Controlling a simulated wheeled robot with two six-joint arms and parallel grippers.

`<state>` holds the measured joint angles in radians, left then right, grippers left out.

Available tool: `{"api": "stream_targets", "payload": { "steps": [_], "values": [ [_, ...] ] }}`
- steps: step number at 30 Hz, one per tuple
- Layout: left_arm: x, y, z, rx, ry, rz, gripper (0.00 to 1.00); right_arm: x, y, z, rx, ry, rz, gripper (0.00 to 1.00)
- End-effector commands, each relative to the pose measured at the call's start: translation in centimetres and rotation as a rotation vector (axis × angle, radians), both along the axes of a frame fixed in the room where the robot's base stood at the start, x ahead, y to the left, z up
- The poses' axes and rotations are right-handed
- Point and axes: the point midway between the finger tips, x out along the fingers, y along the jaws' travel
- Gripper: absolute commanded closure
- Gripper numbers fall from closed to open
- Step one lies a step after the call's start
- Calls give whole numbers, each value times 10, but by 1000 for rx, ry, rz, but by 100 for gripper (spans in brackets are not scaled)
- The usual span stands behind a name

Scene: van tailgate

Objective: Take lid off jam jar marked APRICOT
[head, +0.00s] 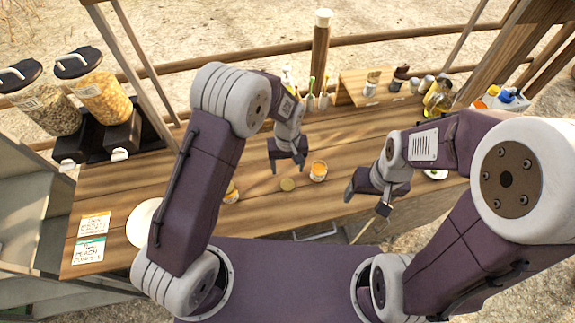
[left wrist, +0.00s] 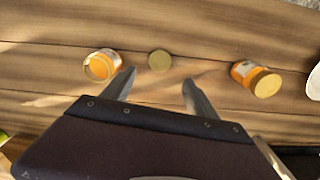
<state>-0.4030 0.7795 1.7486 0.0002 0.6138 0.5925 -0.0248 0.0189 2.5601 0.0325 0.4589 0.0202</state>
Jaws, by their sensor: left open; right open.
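An open jam jar (head: 318,171) with orange contents stands on the wooden counter; it also shows in the left wrist view (left wrist: 101,66). A round gold lid (head: 287,184) lies flat on the counter beside it, apart from it; the left wrist view shows it too (left wrist: 159,61). A second orange jar (head: 231,192) is partly hidden by my left arm; the left wrist view shows its gold lid on (left wrist: 256,79). I cannot read either label. My left gripper (head: 287,168) is open and empty above the loose lid. My right gripper (head: 366,200) is open and empty, right of the open jar.
Two printed cards (head: 92,223) and a white plate (head: 143,218) are at the left. Two large dispensers (head: 100,88) stand back left. Counter around the loose lid is clear.

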Motion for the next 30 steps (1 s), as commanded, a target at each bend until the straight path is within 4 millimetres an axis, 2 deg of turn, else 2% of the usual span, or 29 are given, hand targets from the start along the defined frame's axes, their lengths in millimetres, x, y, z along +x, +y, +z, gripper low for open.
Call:
{"api": "stream_targets", "payload": {
  "steps": [4, 13, 16, 17, 20, 21, 24, 27, 30],
  "values": [
    [0, 0, 14, -1, -1, 0, 33, 0, 0, -3, 0, 0, 0, 24],
    [0, 0, 17, 0, 0, 0, 33, 0, 0, -2, 0, 0, 0, 24],
    [-6, 17, 30, -5, -9, -9, 33, 0, 0, -2, 0, 0, 0, 24],
    [-10, 28, 38, -8, -16, -15, 33, 0, 0, -2, 0, 0, 0, 24],
    [-41, 75, 68, -17, -45, -55, 33, 0, 0, -2, 0, 0, 0, 24],
    [-57, 92, 77, -18, -58, -73, 33, 0, 0, -2, 0, 0, 0, 24],
    [-97, 124, 91, -16, -85, -116, 33, 0, 0, -2, 0, 0, 0, 24],
    [-125, 141, 95, -11, -102, -147, 33, 0, 0, -2, 0, 0, 0, 24],
    [-138, 147, 96, -8, -107, -164, 33, 0, 0, -2, 0, 0, 0, 24]
  ]
}}
